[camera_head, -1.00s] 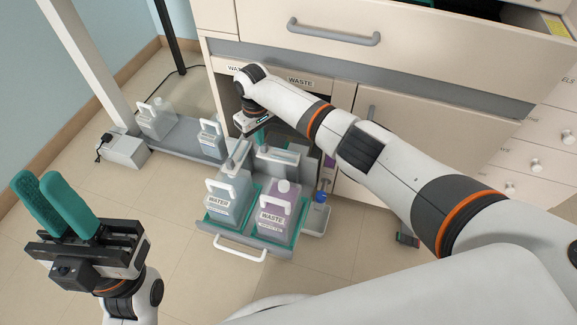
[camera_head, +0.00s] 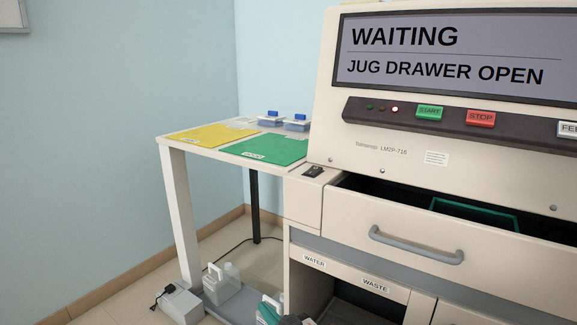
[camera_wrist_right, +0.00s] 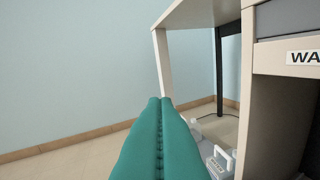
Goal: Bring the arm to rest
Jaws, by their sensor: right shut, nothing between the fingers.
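My right gripper (camera_head: 266,313) shows only in part at the bottom edge of the head view, with teal finger pads and a dark body. In the right wrist view its two teal fingers (camera_wrist_right: 160,104) lie pressed together with nothing between them. They point towards the bare wall and the table leg. My left gripper is out of view.
The stainer's screen (camera_head: 440,55) reads WAITING, JUG DRAWER OPEN. A top drawer (camera_head: 410,240) stands open. A side table (camera_head: 205,152) holds yellow and green mats. A white jug (camera_head: 220,283) stands low by the table leg (camera_head: 182,215). Open space lies left.

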